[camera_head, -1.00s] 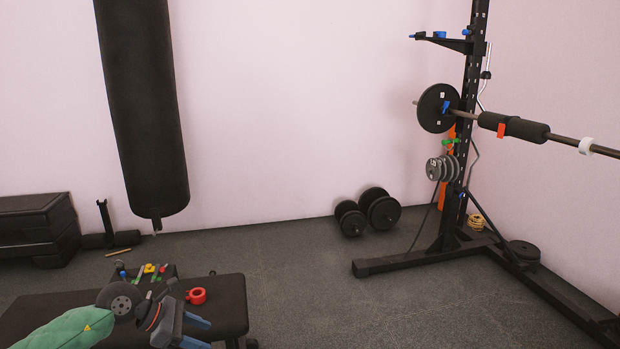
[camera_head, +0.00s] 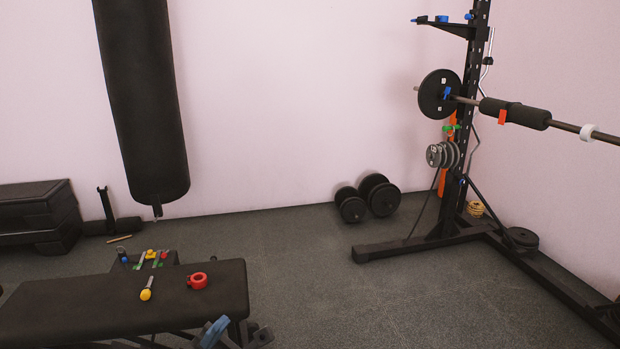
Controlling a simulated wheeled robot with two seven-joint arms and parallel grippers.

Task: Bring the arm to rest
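My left gripper (camera_head: 216,331) shows only as blue finger parts at the bottom edge, in front of the bench; the rest of that arm is out of view. I cannot tell how far apart its fingers are, and I see nothing held in the visible part. My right gripper is not in view. The rack (camera_head: 463,120) stands at the right, with several small grey plates (camera_head: 436,155) hanging on it and a larger black plate (camera_head: 437,94) on the bar above them.
A black bench (camera_head: 60,303) at lower left bears a red ring (camera_head: 197,280) and a yellow-knobbed pin (camera_head: 146,289). A punching bag (camera_head: 145,100) hangs behind it. Dumbbells (camera_head: 367,196) lie by the wall. The middle floor is clear.

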